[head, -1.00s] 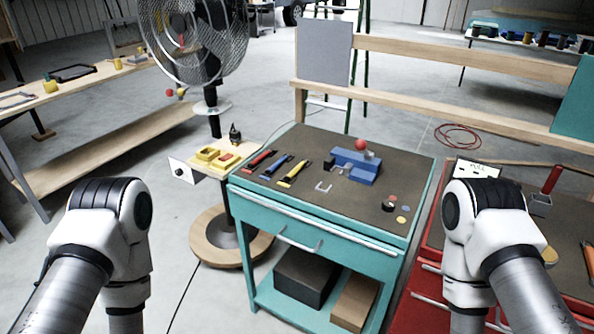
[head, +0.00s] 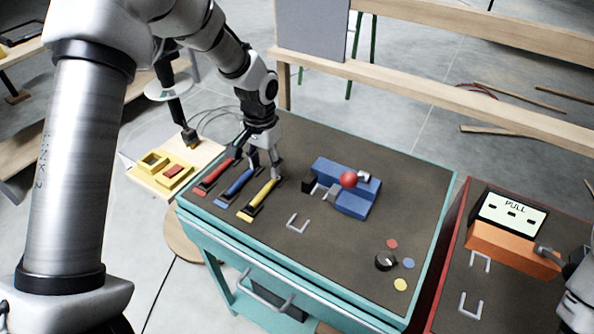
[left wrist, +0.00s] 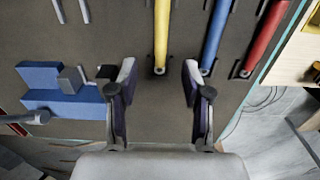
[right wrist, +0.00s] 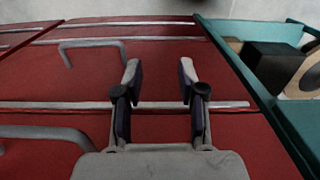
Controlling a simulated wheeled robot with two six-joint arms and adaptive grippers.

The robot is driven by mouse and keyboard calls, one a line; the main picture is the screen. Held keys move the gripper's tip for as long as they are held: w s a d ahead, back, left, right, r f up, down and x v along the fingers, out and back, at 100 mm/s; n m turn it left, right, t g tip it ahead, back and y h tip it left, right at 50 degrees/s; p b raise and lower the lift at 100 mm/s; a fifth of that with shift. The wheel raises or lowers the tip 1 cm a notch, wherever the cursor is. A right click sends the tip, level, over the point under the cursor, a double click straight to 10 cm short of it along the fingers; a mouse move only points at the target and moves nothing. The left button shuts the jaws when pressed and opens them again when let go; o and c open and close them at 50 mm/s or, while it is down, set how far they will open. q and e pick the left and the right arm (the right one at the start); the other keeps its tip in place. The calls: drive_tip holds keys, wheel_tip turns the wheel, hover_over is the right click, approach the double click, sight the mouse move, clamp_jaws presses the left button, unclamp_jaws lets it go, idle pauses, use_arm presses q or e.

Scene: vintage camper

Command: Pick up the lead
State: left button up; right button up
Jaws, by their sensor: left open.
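Three slim bars lie side by side on the brown top of the teal cart: red (head: 213,176), blue (head: 236,186) and yellow (head: 259,200). I cannot tell which one is the lead. My left gripper (head: 264,170) is open just above the far ends of the bars. In the left wrist view the end of the yellow bar (left wrist: 161,40) lies ahead between the open fingers (left wrist: 158,85); the blue bar (left wrist: 215,35) and red bar (left wrist: 262,40) are to the right. No contact shows. My right gripper (right wrist: 160,85) is open and empty in front of red drawers.
A blue vise-like block (head: 350,190) with a red ball (head: 348,179) stands right of the bars. A staple-shaped handle (head: 297,222), a black knob (head: 385,261) and coloured discs are nearer. A yellow tray (head: 163,171) is left. A red cabinet with a PULL sign (head: 510,214) is right.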

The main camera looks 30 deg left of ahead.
sight(265, 188)
use_arm(q)
drive_tip(key=s+f, duration=0.1)
drive_tip(key=f+p, duration=0.1)
drive_tip(key=shift+s+f, duration=0.35)
drive_tip(key=shift+s, duration=0.05)
drive_tip(key=f, duration=0.2)
drive_tip(key=w+f+p, duration=0.1)
drive_tip(key=f, duration=0.1)
drive_tip(key=shift+a+f, duration=0.15)
drive_tip(key=shift+f, duration=0.15)
drive_tip(key=shift+r, duration=0.1)
drive_tip(key=shift+s+r, duration=0.1)
drive_tip(key=shift+s, duration=0.1)
drive_tip(key=c, duration=0.5)
clamp_jaws()
use_arm(e)
drive_tip(key=shift+s+r, duration=0.25)
drive_tip(key=shift+r, duration=0.3)
drive_tip(key=shift+s+r, duration=0.2)
drive_tip(key=shift+r, duration=0.35)
